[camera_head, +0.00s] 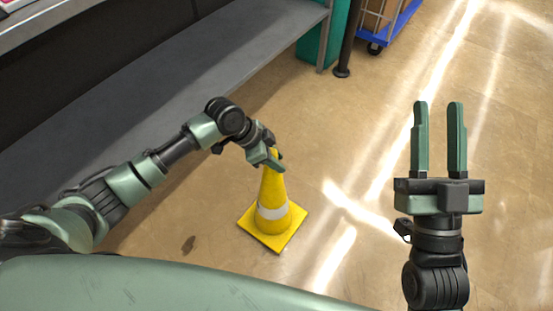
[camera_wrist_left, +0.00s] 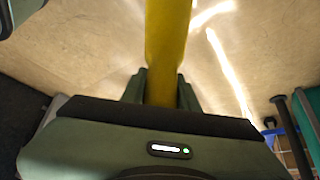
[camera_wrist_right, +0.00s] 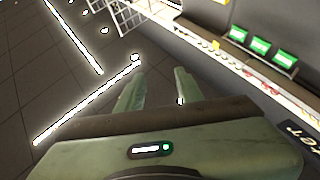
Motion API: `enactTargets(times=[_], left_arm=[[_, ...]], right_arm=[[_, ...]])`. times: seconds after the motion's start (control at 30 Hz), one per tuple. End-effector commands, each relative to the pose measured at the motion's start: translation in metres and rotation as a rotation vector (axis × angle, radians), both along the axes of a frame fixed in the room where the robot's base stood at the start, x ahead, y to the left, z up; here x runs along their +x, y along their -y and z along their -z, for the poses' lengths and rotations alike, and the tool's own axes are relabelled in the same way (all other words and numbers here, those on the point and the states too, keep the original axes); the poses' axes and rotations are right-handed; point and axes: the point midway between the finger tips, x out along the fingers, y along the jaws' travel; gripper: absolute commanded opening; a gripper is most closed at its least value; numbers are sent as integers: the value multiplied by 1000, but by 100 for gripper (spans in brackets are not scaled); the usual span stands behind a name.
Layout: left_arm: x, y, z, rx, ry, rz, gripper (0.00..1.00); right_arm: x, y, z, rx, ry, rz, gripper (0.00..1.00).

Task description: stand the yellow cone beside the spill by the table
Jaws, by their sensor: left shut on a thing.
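The yellow cone (camera_head: 273,190) with a white band and square base stands upright in the middle of the head view. Its base looks on or very near the floor. My left gripper (camera_head: 275,157) is shut on the cone's top; the left wrist view shows the yellow cone (camera_wrist_left: 167,40) between the fingers. A small dark brown patch (camera_head: 188,244), which looks like the spill, lies on the floor left of the cone's base, apart from it. The grey table (camera_head: 215,70) runs along the left. My right gripper (camera_head: 440,112) is open and empty above the floor at right.
A black post (camera_head: 345,50) and a teal bin (camera_head: 318,50) stand at the table's far end. A blue wheeled cart (camera_head: 398,28) is behind them. The tan floor right of the cone is clear, with bright light streaks.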

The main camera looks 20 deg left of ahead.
Motion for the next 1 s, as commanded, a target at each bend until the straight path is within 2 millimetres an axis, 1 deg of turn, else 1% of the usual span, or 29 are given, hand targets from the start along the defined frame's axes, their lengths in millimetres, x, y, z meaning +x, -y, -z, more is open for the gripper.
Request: enactTargets(times=[0.03, 0.13, 0.17, 0.2, 0.23, 0.53, 0.67, 0.77, 0.87, 1.0], left_arm=[[2, 1, -3, -3, 5, -1, 0], [1, 1, 0, -4, 4, 0, 0], [0, 0, 2, 0, 0, 0, 35], [0, 0, 2, 0, 0, 0, 46], [0, 0, 2, 0, 0, 0, 52], [0, 0, 1, 0, 0, 0, 52], [0, -2, -5, 0, 0, -1, 52], [-2, -7, -14, 1, 1, -2, 52], [-5, -13, -26, 1, 1, -2, 52], [-10, -22, -45, 1, 0, -1, 52]], right_arm=[[0, 0, 0, 0, 0, 0, 36], [0, 0, 0, 0, -1, 0, 36], [0, 0, 0, 0, -1, 0, 36], [0, 0, 0, 0, -1, 0, 36], [0, 0, 0, -1, -2, 0, 36], [0, 0, 1, -1, -2, 0, 36], [3, 0, 3, -7, -25, 1, 36], [11, 0, 16, -31, -109, 6, 36], [20, 0, 35, -63, -220, 13, 36], [28, 3, 69, -111, -400, 23, 36]])
